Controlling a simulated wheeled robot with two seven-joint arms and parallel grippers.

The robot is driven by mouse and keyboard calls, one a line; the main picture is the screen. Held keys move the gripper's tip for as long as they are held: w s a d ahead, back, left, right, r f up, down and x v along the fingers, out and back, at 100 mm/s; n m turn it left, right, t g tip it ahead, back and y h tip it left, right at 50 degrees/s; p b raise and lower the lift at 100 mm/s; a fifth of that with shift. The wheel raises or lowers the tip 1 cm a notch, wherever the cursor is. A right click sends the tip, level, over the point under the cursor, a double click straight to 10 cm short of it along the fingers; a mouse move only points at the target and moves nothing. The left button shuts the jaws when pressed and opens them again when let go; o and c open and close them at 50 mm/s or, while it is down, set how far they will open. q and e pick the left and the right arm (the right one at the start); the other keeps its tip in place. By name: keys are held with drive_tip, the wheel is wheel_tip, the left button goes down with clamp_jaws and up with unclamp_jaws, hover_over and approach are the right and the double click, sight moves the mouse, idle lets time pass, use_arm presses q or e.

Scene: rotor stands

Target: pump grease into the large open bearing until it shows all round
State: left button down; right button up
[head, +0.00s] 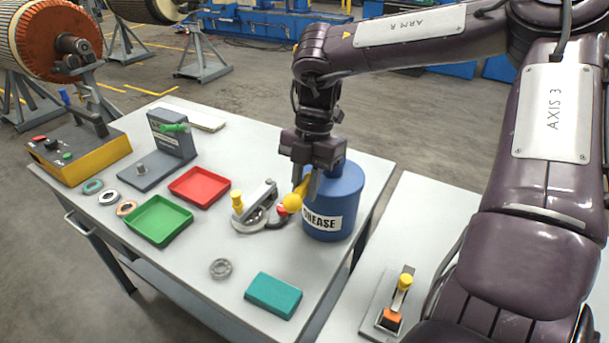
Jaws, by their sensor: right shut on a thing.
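A blue drum labelled GREASE (345,205) stands on the table's right side. My right gripper (306,188) is at the drum's left front edge, pointing down, shut on a yellow handle (303,187) with a round yellow end. The fingers hide part of this handle. Left of it is a grey metal fixture (262,198) with a yellow knob; a dark ring-like part shows low in it, but I cannot tell if it is a bearing. A small grey bearing (221,268) lies flat in front. No grease is visible on either. My left gripper is out of view.
A green tray (158,240), a red tray (200,205) and several rings (108,198) lie at left. A yellow-and-grey control box (75,165) and a grey stand (168,150) are behind. A teal block (273,313) lies in front; a second table holds a yellow-knobbed clamp (403,283).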

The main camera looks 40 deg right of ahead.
drive_tip(key=shift+a+p+v, duration=0.15)
drive_tip(key=shift+p+v, duration=1)
drive_tip(key=shift+v, duration=0.05)
drive_tip(key=shift+a+p+v, duration=0.2)
drive_tip(key=shift+p+v, duration=0.9)
drive_tip(key=shift+v, duration=0.15)
drive_tip(key=o, duration=0.8)
drive_tip(key=shift+s+a, duration=0.1)
drive_tip(key=shift+a, duration=0.05)
drive_tip(key=shift+o, duration=0.2)
drive_tip(key=shift+r, duration=0.1)
drive_tip(key=a+p+v, duration=0.1)
drive_tip(key=p+v, duration=0.5)
drive_tip(key=shift+s+r, duration=0.25)
drive_tip(key=shift+r, duration=0.35)
drive_tip(key=shift+a, duration=0.1)
